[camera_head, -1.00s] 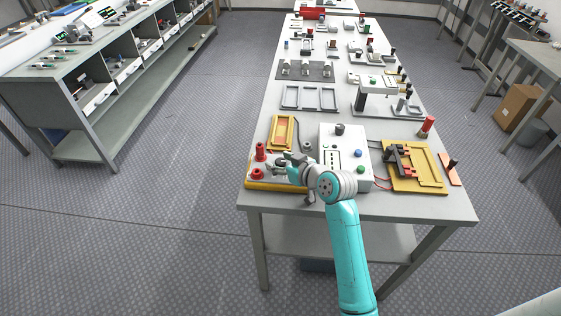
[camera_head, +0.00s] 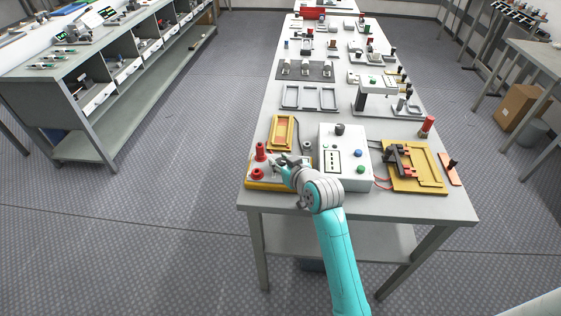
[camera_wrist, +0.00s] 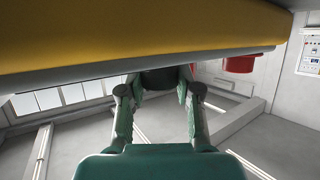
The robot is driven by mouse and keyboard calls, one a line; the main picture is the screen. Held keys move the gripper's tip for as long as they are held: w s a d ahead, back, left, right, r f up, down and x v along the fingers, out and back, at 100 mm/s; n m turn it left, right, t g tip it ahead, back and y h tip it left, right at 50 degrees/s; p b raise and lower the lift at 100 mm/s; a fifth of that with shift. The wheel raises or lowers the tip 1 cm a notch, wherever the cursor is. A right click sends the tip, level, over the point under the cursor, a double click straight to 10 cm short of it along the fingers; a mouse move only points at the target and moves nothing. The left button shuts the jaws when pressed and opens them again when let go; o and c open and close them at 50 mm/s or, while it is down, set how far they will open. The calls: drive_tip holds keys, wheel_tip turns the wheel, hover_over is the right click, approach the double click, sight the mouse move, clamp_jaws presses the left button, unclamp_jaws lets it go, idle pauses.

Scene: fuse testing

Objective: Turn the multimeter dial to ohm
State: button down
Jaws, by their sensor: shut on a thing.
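The multimeter (camera_head: 262,186) is a low device with a yellow edge and a pale top at the table's near left corner, with red knobs on its left side. In the wrist view its yellow case (camera_wrist: 140,38) fills the top. A dark round dial (camera_wrist: 160,80) shows between the fingers in that view. My gripper (camera_head: 283,160) is over the right part of the multimeter, and in the wrist view its two fingers (camera_wrist: 160,92) are closed on the dial's sides. The dial's markings and pointer are hidden, so its setting cannot be read.
A white box (camera_head: 345,145) with a dark knob and coloured buttons stands just right of my gripper. A yellow tray (camera_head: 283,133) lies behind the multimeter. A yellow fixture (camera_head: 418,182) with red wires lies further right. Floor is open left of the table.

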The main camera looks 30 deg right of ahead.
drive_tip(key=m+g+h, duration=0.1)
drive_tip(key=m+h, duration=0.2)
drive_tip(key=m+g+h, duration=0.1)
drive_tip(key=m+h, duration=0.2)
drive_tip(key=shift+a+h, duration=0.1)
drive_tip(key=shift+h, duration=0.2)
drive_tip(key=shift+m+g+h, duration=1.3)
drive_tip(key=shift+m+h, duration=0.1)
drive_tip(key=shift+m, duration=0.2)
drive_tip(key=shift+g, duration=0.3)
drive_tip(key=c, duration=0.8)
unclamp_jaws()
drive_tip(key=v, duration=1.2)
drive_tip(key=shift+f, duration=0.15)
